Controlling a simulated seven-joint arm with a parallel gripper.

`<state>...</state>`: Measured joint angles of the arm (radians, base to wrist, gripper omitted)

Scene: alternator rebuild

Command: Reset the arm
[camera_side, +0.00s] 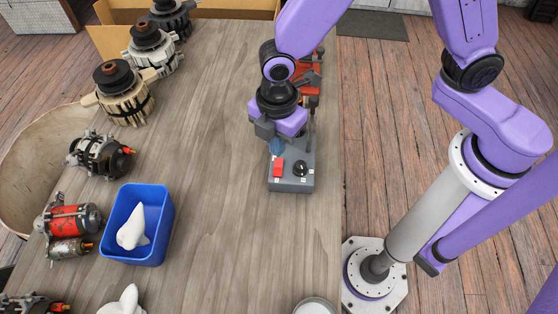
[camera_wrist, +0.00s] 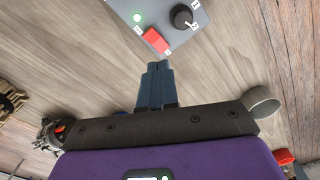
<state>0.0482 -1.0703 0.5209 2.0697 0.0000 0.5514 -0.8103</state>
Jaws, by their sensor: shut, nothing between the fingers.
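My gripper (camera_side: 277,148) is shut and empty, its blue fingers pointing down over the grey control box (camera_side: 291,183). The box sits near the right edge of the wooden table and carries a red rocker switch (camera_side: 278,168) and a black knob (camera_side: 300,168). In the wrist view my fingertips (camera_wrist: 157,66) are together just short of the red switch (camera_wrist: 156,41), apart from it in the picture. The knob (camera_wrist: 183,17) and a lit green lamp (camera_wrist: 137,17) show there too. My wrist hides the far part of the box in the side view.
A blue bin (camera_side: 161,225) holding a white piece stands at left. Several alternators and motors, such as a red one (camera_side: 72,219), line the left side. A red tool (camera_side: 309,75) is partly hidden behind my wrist. A round pale object (camera_side: 314,306) is at the front. The table's middle is clear.

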